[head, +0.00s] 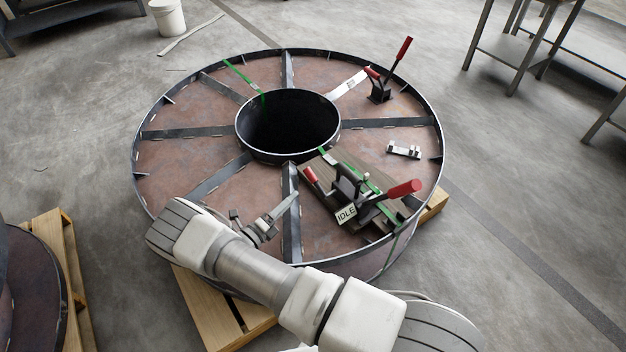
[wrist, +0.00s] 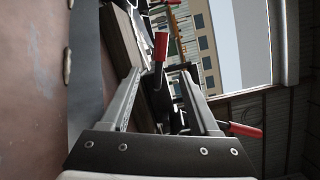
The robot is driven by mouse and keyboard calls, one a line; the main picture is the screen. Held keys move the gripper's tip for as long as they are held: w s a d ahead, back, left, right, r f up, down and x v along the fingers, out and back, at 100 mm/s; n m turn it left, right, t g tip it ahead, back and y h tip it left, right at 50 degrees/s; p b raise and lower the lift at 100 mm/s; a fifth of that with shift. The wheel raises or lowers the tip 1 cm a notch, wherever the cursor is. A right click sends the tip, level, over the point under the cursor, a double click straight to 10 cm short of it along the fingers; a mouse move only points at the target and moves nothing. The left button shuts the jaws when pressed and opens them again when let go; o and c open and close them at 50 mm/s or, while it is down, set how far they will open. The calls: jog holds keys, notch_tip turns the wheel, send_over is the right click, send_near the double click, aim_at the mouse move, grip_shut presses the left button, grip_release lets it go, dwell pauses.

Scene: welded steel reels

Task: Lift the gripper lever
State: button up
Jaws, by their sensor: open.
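A black strapping tool (head: 346,195) with an "IDLE" tag sits on a dark board over the near right of the steel reel (head: 225,130). It has a short red-tipped lever (head: 310,175) on its left and a longer red handle (head: 403,189) on its right. Which one is the gripper lever is not labelled. My gripper (head: 262,212) is open and empty, left of the tool and apart from it. In the wrist view a red grip (wrist: 161,47) shows between and beyond my fingertips (wrist: 161,74); another red handle (wrist: 242,130) is right of the fingers.
A green strap (head: 360,180) runs beside the tool. Another red-handled tool (head: 380,88) stands at the reel's far right, with a small metal clip (head: 404,150) below it. Raised dark spokes (head: 291,215) cross the reel. Wooden pallets (head: 215,310) lie underneath.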

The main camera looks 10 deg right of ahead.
aim_at(313, 179)
jog(key=b+x, duration=0.1)
jog(key=x, duration=1)
jog(key=shift+w+d, duration=0.2)
grip_shut()
dwell(0.9)
